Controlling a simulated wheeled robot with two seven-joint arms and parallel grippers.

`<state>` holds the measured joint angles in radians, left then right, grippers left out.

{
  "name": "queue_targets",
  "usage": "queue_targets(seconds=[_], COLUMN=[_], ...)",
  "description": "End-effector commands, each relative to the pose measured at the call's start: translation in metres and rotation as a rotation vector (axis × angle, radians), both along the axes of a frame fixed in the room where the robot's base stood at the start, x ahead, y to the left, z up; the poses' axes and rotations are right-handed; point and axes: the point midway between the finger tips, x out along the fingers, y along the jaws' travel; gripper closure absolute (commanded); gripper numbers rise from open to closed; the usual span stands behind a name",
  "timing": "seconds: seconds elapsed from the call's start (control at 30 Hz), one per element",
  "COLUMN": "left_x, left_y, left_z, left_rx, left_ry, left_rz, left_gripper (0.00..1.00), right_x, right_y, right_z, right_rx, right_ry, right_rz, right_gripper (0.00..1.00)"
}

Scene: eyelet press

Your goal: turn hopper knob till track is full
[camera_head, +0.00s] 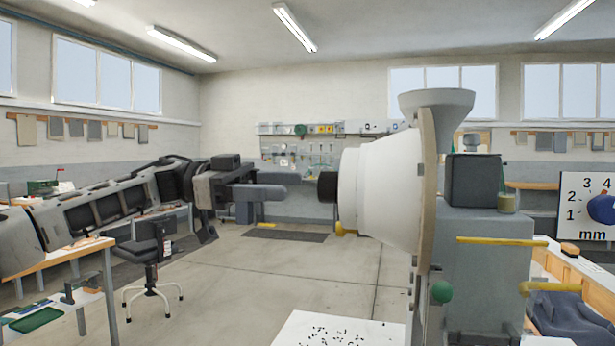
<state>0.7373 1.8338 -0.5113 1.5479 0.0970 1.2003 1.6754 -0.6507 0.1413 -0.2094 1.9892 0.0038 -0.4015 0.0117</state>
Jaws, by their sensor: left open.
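The white cone-shaped hopper (385,190) of the press stands right of centre, with a grey funnel (437,103) on top. A black knob (327,187) sticks out from its left end. My left gripper (291,186) reaches in from the left, with its grey fingers open and pointing at the knob. A small gap shows between fingertips and knob in the picture; the fingers appear empty. A narrow upright strip (416,292) below the hopper may be the track; its fill cannot be made out. My right gripper is not in view.
A white surface (300,333) with many small dark pieces lies below the hopper. The grey press body (490,270) has yellow bars (494,241) on the right. A dial sign (588,207) marked mm stands far right. A stool (150,262) stands under my left arm.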

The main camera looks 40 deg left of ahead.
Motion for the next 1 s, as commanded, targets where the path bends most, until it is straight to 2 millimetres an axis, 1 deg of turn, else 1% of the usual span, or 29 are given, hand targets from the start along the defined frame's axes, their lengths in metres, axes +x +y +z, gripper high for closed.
queue_targets(seconds=[0.03,0.1,0.3,0.43,0.67,0.77,0.8,0.83,1.0], left_x=[0.005,0.011,0.022,0.025,0.025,0.025,0.025,0.025,0.025], left_y=[-0.01,-0.02,-0.037,-0.041,-0.041,-0.041,-0.041,-0.041,-0.041], left_z=[0.004,0.003,0.002,0.001,0.0,0.0,0.0,0.0,0.0], left_rx=[-0.002,-0.002,0.0,-0.001,0.0,0.0,0.0,0.0,0.001], left_ry=[0.0,0.0,0.0,-0.001,0.0,0.0,0.0,0.0,-0.002], left_rz=[-0.005,-0.004,-0.001,0.0,0.001,0.001,0.001,0.001,0.001], left_gripper=[0.38,0.38,0.38,0.38,0.38,0.63,0.74,0.82,0.82], right_x=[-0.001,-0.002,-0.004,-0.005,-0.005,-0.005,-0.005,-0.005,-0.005], right_y=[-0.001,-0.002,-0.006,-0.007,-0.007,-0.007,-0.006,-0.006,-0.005], right_z=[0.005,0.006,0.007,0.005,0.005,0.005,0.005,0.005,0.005], right_rx=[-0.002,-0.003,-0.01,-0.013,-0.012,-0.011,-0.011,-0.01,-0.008], right_ry=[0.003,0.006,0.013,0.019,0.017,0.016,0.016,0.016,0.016], right_rz=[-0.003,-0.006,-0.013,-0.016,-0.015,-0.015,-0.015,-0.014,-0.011], right_gripper=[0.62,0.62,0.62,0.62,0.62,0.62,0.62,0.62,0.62])
